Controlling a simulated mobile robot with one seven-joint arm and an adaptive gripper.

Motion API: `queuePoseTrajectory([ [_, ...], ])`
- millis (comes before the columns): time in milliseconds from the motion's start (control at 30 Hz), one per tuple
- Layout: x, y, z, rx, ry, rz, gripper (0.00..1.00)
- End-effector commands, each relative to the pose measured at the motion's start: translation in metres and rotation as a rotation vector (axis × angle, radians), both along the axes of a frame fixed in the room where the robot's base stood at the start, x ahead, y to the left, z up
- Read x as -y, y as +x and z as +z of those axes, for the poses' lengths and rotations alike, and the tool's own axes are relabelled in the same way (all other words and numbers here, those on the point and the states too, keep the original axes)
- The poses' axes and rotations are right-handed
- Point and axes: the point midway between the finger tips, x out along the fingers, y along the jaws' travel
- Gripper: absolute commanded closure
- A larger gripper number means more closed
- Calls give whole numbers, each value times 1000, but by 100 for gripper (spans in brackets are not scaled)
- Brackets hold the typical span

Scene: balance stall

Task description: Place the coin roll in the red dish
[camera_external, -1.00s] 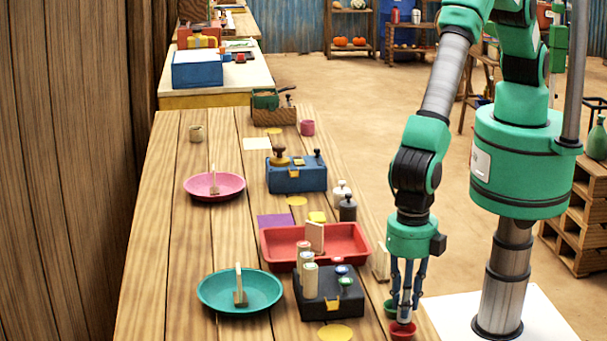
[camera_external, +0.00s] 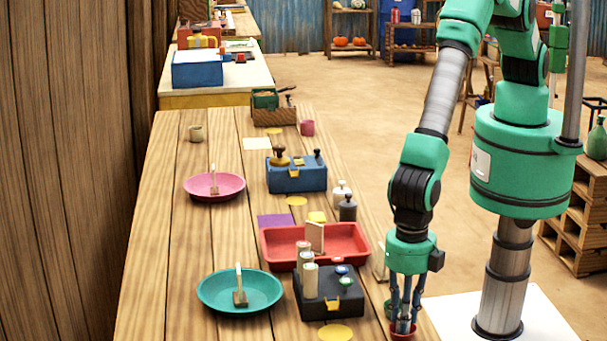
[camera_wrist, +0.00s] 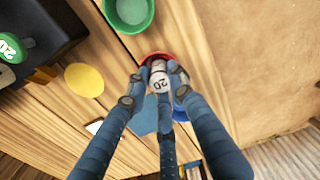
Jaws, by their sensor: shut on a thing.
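The small red dish (camera_external: 401,335) stands at the near right edge of the wooden table, under my gripper (camera_external: 404,322). In the wrist view, my gripper (camera_wrist: 158,82) is shut on a pale coin roll (camera_wrist: 159,83) marked 20. The roll is in front of the red dish, whose rim (camera_wrist: 152,57) shows above it. The fingers and roll hide most of the dish, so I cannot tell whether the roll touches its floor. The roll is not distinct in the external view.
A small green dish (camera_wrist: 128,12) is beside the red one, and a blue dish (camera_wrist: 180,113) shows partly behind the fingers. A black box (camera_external: 330,306) with coin rolls, a red tray (camera_external: 284,262) and a teal pan (camera_external: 218,301) are to the left.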

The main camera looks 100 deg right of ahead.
Motion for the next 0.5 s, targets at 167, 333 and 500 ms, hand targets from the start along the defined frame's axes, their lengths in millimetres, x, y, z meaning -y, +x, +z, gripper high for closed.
queuePoseTrajectory([
  [167,0,0,-3,0,0,0,100],
  [333,0,0,-3,0,0,0,59],
  [500,0,0,-2,0,0,0,59],
])
